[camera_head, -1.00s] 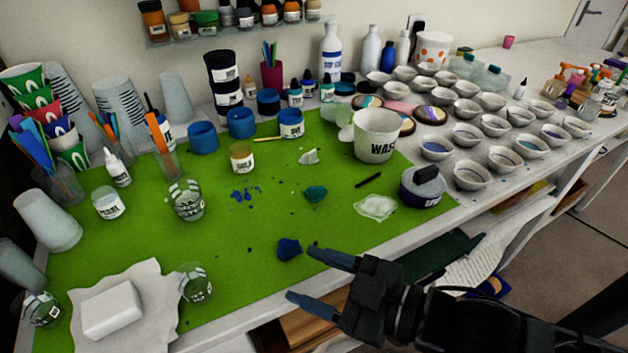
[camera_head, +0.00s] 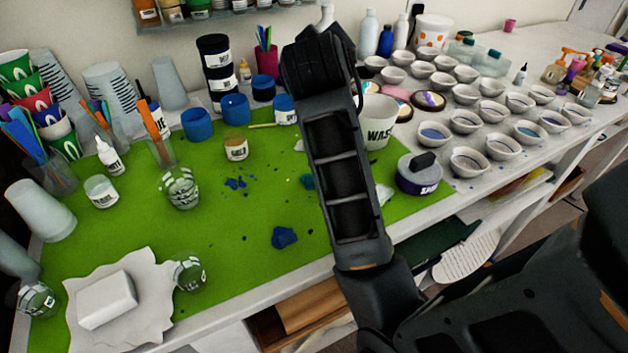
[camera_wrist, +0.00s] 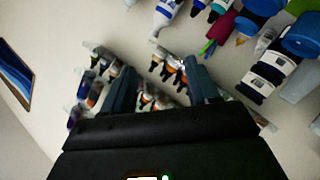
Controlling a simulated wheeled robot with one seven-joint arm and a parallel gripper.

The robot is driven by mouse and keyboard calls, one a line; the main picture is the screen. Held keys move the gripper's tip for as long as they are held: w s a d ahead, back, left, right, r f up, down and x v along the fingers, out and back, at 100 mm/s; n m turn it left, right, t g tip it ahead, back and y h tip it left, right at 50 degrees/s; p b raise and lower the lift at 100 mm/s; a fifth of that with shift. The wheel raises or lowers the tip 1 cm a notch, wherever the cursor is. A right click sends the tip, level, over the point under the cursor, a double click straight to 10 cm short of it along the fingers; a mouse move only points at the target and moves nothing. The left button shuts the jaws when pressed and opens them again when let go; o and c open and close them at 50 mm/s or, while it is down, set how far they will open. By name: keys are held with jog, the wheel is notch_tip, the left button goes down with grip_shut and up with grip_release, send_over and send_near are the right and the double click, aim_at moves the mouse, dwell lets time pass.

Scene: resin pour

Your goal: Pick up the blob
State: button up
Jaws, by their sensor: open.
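A dark blue blob (camera_head: 284,237) lies on the green mat (camera_head: 235,270) near the table's front edge. No blob shows in the wrist view.
A white cup (camera_head: 378,124) and a dark tin (camera_head: 418,174) stand right of my arm. A clear glass (camera_head: 189,271) and a white block (camera_head: 106,299) on paper are left of the blue blob. Blue specks (camera_head: 235,183) dot the mat. Jars and cups line the back.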

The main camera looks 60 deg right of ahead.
jog(key=s+a+f+m+g+y, duration=0.1)
jog(key=a+f+g+y, duration=0.1)
jog(key=a+f+y, duration=0.1)
jog(key=s+a+f+m+g+y, duration=0.2)
jog(key=a+f+y, duration=0.1)
jog(key=a+y, duration=0.2)
jog(key=s+a+f+m+g+y+b, duration=0.1)
jog(key=a+f+m+g+y, duration=0.1)
jog(key=a+y, duration=0.3)
jog(key=shift+s+f+y, duration=0.2)
jog(key=shift+f+y, duration=0.1)
jog(key=shift+f, duration=0.35)
jog(key=shift+a+f, duration=0.2)
jog(key=shift+a, duration=0.1)
jog(key=f, duration=0.3)
jog(key=f+b, duration=0.1)
jog(key=f, duration=0.3)
jog(key=shift+s+d+f, duration=0.1)
jog(key=shift+d+f, duration=0.1)
grip_shut()
